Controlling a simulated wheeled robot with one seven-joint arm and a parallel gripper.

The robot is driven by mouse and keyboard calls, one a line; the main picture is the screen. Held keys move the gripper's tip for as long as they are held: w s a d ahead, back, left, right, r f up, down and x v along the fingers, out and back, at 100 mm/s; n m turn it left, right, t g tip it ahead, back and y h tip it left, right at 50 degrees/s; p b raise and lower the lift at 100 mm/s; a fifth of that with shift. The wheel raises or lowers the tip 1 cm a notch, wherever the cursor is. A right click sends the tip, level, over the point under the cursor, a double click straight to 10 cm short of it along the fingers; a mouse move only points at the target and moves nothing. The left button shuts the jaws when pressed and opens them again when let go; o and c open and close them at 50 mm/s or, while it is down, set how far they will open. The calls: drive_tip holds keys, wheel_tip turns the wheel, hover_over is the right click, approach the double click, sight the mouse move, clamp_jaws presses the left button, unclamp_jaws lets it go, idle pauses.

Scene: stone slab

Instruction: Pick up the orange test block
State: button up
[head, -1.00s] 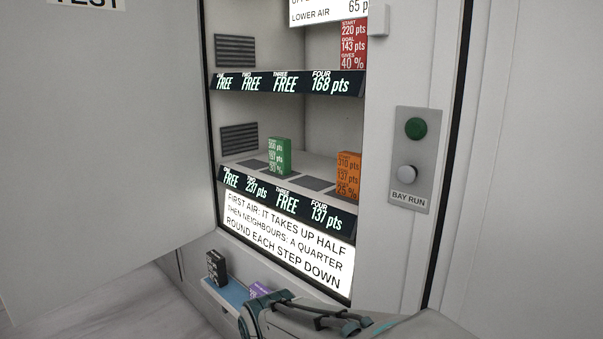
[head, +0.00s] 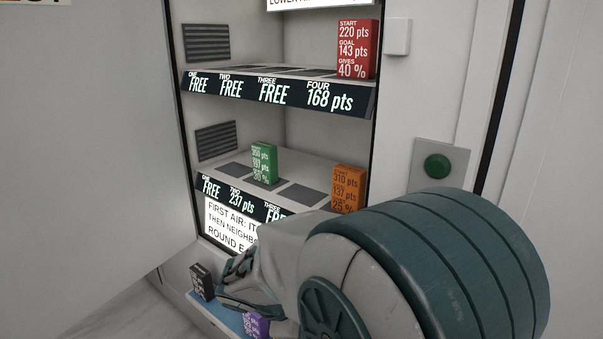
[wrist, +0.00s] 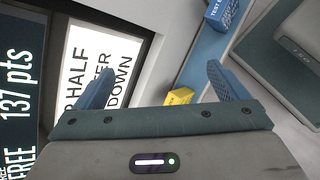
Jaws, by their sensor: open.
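The orange block is outside the wrist view.
A green block (head: 264,160) shares the lower shelf; a red block (head: 357,48) stands above. A blue ledge (head: 228,318) below holds black (head: 203,281) and purple (head: 255,325) blocks; the wrist view shows yellow (wrist: 180,97) and blue (wrist: 220,12) ones. An open door (head: 80,150) fills the left.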

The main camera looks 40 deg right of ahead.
drive_tip(key=w+d+r+n+t+h+p, duration=0.1)
drive_tip(key=w+d+r+n+h+p, duration=0.25)
drive_tip(key=r, duration=0.25)
drive_tip(key=w+d+r+n+t+h+p, duration=0.1)
drive_tip(key=w+d+r+n+h+p, duration=0.15)
drive_tip(key=d+r+n, duration=0.2)
drive_tip(key=n+t+h+p, duration=0.3)
drive_tip(key=n+t, duration=0.1)
drive_tip(key=n, duration=0.1)
approach(353, 181)
wheel_tip(353, 181, down, 2)
drive_tip(key=w, duration=0.2)
drive_tip(key=b+x, duration=0.1)
drive_tip(key=x, duration=1.2)
drive_tip(key=shift+b, duration=0.35)
drive_tip(key=c, duration=1.4)
